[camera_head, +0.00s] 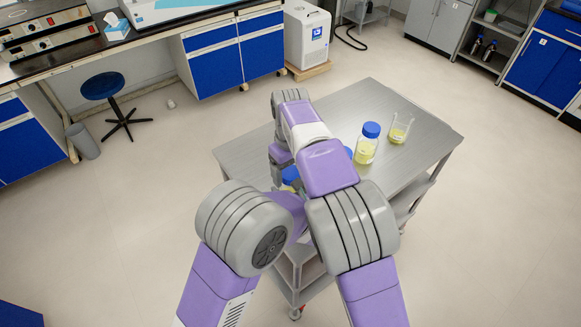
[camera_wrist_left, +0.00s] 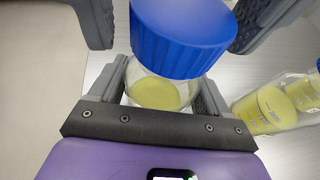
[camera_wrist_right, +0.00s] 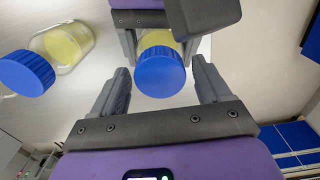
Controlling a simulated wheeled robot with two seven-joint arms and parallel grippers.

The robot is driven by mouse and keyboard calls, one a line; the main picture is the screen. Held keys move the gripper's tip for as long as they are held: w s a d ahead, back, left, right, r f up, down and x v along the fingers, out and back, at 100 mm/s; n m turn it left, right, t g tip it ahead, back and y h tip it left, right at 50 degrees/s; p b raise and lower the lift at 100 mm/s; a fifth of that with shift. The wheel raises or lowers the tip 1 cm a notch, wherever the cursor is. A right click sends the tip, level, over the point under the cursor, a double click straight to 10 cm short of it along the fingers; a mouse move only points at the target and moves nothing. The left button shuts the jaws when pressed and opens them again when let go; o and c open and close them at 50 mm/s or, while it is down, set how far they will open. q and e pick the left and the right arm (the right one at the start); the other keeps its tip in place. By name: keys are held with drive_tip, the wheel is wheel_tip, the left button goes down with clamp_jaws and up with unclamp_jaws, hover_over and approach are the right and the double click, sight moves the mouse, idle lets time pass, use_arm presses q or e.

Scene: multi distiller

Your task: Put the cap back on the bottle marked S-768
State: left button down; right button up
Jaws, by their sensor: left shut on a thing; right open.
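My left gripper (camera_wrist_left: 164,78) is shut on a clear bottle (camera_wrist_left: 155,93) with yellow liquid. A blue ribbed cap (camera_wrist_left: 183,40) sits at the bottle's mouth; I cannot tell whether it is screwed down. The cap faces the camera in the right wrist view (camera_wrist_right: 160,76). My right gripper (camera_wrist_right: 160,70) is open, its fingers on either side of the cap with gaps visible. No S-768 mark is readable. In the head view my arms hide most of both grippers, and part of a blue cap (camera_head: 290,175) shows between them.
A grey metal cart (camera_head: 435,140) lies under my arms. On it stand another blue-capped bottle (camera_head: 366,145) with yellow liquid and a beaker (camera_head: 400,128) holding some yellow liquid. Another blue cap (camera_head: 348,152) shows partly behind my arm.

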drive_tip(key=c, duration=1.1)
drive_tip(key=m, duration=1.1)
drive_tip(key=o, duration=1.2)
drive_tip(key=shift+c, duration=0.2)
drive_tip(key=shift+r, duration=2.3)
drive_tip(key=shift+c, duration=0.3)
drive_tip(key=n, duration=0.1)
drive_tip(key=r+n, duration=0.1)
drive_tip(key=n, duration=0.2)
drive_tip(key=shift+r+n, duration=0.25)
drive_tip(key=shift+n, duration=0.15)
drive_tip(key=n, duration=0.2)
drive_tip(key=r+n, duration=0.1)
drive_tip(key=n, duration=0.1)
drive_tip(key=r+n, duration=0.1)
drive_tip(key=n, duration=0.1)
